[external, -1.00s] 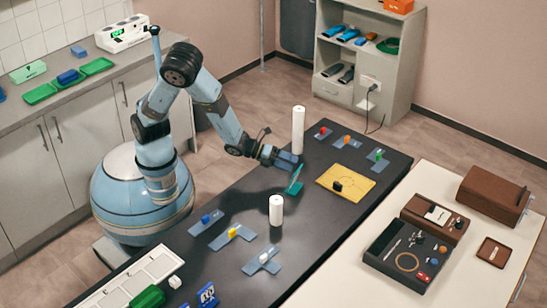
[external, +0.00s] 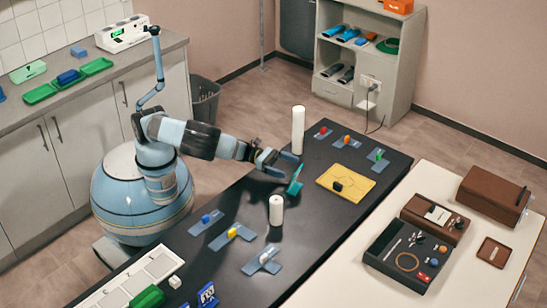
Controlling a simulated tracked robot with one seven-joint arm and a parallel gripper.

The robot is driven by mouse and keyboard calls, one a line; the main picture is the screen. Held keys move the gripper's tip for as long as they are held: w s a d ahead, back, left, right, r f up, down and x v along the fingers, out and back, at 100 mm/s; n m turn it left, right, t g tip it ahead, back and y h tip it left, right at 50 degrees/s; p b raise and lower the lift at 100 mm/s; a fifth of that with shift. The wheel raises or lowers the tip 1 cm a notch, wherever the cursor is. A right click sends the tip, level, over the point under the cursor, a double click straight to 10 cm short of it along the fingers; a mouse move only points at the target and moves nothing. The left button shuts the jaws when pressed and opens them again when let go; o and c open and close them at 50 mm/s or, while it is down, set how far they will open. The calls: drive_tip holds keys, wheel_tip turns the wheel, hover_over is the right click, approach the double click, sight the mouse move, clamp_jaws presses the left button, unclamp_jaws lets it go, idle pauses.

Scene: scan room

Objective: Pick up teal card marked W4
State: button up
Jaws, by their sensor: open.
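A teal card (external: 295,186) stands tilted upright on the black table (external: 330,215), near the table's left edge. Its marking is too small to read in this view. My gripper (external: 289,167) is open, its fingers pointing right toward the card's top end. The upper finger reaches behind the card's top and the lower finger is close to its left side. I cannot tell whether either finger touches it.
A tall white cylinder (external: 298,130) stands just behind my gripper, and a shorter one (external: 276,210) stands in front of the card. A yellow mat with a black piece (external: 337,186) lies to the right. Several blue-grey plates with coloured pieces lie around.

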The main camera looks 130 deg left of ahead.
drive_tip(key=x, duration=0.7)
drive_tip(key=shift+w, duration=0.2)
drive_tip(key=c, duration=1.1)
